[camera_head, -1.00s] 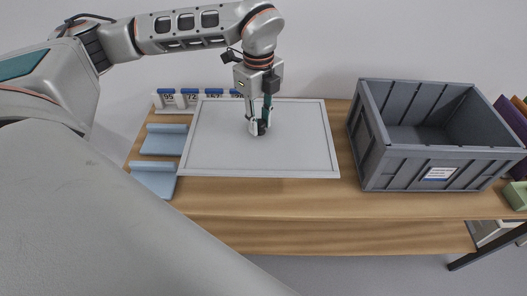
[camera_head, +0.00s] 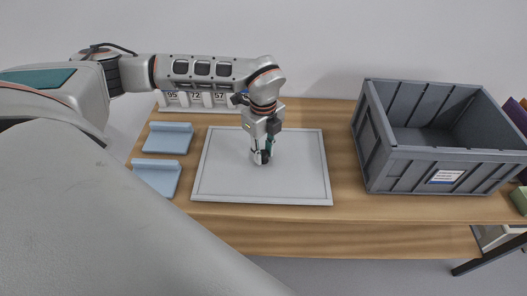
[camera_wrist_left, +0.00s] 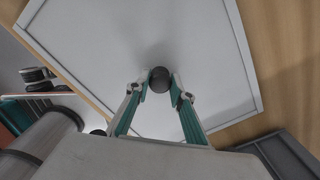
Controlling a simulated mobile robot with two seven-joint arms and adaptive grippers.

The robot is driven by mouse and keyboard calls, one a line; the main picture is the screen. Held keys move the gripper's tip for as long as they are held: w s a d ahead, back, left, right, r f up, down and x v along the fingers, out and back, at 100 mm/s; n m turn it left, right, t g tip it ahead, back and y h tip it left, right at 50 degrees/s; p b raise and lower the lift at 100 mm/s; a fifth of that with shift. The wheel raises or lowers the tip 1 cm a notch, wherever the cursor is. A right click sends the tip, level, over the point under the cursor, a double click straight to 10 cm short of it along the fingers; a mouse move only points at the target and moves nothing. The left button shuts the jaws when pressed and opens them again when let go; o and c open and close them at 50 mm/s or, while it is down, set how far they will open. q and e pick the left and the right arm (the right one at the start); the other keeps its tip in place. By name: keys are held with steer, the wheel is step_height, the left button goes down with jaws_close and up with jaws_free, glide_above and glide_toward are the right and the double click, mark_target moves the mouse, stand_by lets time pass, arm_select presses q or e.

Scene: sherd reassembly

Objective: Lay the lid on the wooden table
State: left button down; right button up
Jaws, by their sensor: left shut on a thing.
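The lid (camera_head: 225,180) is a flat light-grey panel with a thin raised rim and a dark round knob (camera_wrist_left: 160,74) near its middle. My left gripper (camera_head: 262,156) points down at the lid and is shut on the knob; the left wrist view shows both fingertips against it. The lid lies over the wooden table (camera_head: 350,222), roughly level and slightly turned. I cannot tell whether it touches the wood. My right gripper is not in view.
A grey crate (camera_head: 455,155) stands on the table to the right of the lid, with a strip of bare wood between. Two light-blue stands (camera_head: 158,177) sit close to the lid's left. Numbered white cards (camera_head: 195,97) stand along the back edge.

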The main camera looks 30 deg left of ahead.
mark_target(263, 153)
arm_select(q)
steer(key=shift+f, duration=0.1)
steer(key=c, duration=1.8)
jaws_free()
steer(key=shift+o, duration=0.2)
steer(key=shift+r, duration=0.25)
step_height(263, 153, up, 12)
steer(key=p, duration=0.1)
steer(key=shift+f, duration=0.1)
